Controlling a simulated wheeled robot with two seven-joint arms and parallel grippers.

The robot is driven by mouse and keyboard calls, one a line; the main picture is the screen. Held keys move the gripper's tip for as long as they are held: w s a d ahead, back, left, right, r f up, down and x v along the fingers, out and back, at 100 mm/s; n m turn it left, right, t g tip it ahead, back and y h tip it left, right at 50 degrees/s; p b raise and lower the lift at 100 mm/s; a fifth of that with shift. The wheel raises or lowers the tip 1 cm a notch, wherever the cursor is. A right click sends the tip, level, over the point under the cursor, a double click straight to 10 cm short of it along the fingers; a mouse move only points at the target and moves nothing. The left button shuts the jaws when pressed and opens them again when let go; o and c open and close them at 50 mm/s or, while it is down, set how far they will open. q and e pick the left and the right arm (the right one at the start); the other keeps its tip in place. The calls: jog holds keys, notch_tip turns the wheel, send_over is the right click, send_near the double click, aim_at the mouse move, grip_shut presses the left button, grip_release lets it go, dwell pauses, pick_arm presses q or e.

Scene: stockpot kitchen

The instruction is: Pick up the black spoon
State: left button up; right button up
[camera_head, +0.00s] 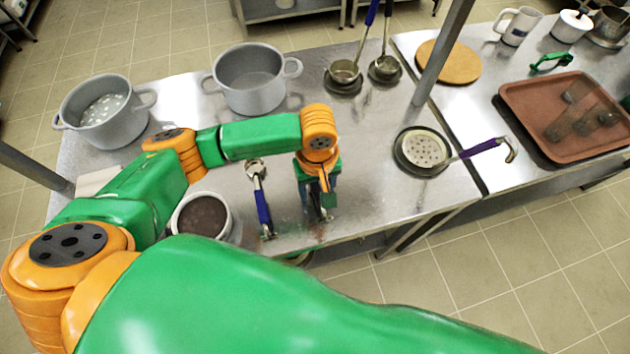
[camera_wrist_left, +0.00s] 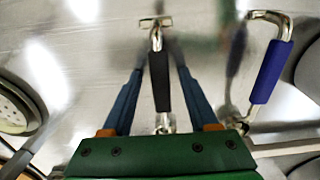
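The black spoon (camera_wrist_left: 161,84) lies on the steel table in the left wrist view, its dark handle running lengthwise between my fingers and metal showing at both ends. In the head view it is mostly hidden behind my left gripper (camera_head: 320,209), which points down near the table's front edge. In the left wrist view my left gripper (camera_wrist_left: 159,69) is open, with one blue finger on each side of the handle and a visible gap to each. I cannot tell the exact height of the fingertips above the table. My right gripper is not in view.
A blue-handled utensil (camera_head: 262,205) lies close beside, also in the left wrist view (camera_wrist_left: 270,72). A dark-filled pot (camera_head: 203,216) stands left of it. A skimmer (camera_head: 424,151) lies to the right. Two grey pots (camera_head: 250,82) (camera_head: 103,112) stand behind.

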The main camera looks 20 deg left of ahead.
pick_arm(q)
jog(key=shift+s+r, duration=0.1)
jog(key=shift+s, duration=0.1)
grip_shut()
dwell(1.1)
